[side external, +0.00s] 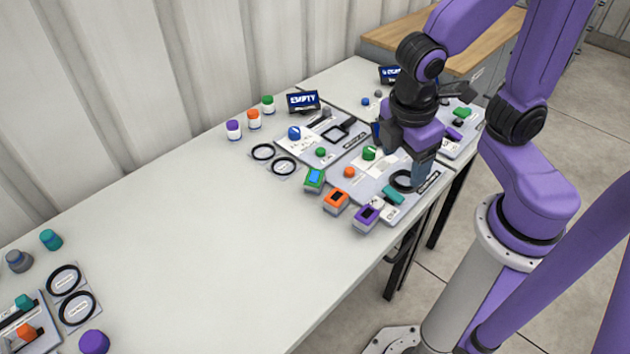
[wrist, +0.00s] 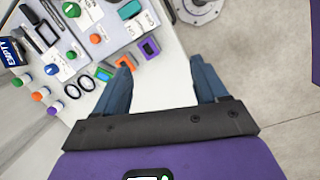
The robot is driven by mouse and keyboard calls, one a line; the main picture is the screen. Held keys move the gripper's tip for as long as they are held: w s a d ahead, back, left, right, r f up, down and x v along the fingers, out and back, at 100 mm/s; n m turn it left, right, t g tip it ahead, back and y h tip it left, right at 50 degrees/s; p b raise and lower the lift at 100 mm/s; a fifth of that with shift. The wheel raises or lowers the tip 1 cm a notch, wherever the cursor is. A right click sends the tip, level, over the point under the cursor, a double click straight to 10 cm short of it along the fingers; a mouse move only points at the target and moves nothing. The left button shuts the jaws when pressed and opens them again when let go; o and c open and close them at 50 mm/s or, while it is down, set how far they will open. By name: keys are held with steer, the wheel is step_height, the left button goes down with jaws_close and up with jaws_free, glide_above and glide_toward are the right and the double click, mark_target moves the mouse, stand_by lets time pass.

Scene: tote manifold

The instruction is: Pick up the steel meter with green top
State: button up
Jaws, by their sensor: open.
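The meter with the green top (side external: 314,180) is a small block with a blue screen, standing at the left end of a row of three meters on the table. In the wrist view the green meter (wrist: 104,74) is just left of my left finger. An orange-topped meter (side external: 336,201) and a purple-topped meter (side external: 366,217) stand beside it. My gripper (side external: 416,170) points down over the right part of the labelled board, to the right of the meters. In the wrist view my gripper (wrist: 163,76) has its blue fingers wide apart with nothing between them.
A grey board (side external: 345,178) with knobs and a black ring lies behind the meters. Two black rings (side external: 273,158) lie left of them. Small jars and an EMPTY sign (side external: 303,100) stand near the wall. The table's middle (side external: 200,235) is clear.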

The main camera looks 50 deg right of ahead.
steer(key=w+a+f+n+t+h, duration=0.1)
steer(key=w+a+f+n+h, duration=0.15)
steer(key=w+a, duration=0.2)
steer(key=w+a+f+n+t+h, duration=0.1)
steer(key=w+a+f+n+h, duration=0.1)
steer(key=w+a+f+h, duration=0.3)
steer(key=n+t+h, duration=0.2)
steer(key=n+t, duration=0.1)
steer(key=n, duration=0.1)
glide_toward(315, 175)
steer(key=shift+h, duration=0.25)
steer(key=x, duration=0.4)
steer(key=shift+w+d+f, duration=0.15)
steer(key=shift+w+f, duration=0.15)
steer(key=shift+w, duration=0.05)
steer(key=shift+x, duration=2.7)
steer(key=shift+s, duration=0.2)
steer(key=c, duration=1.2)
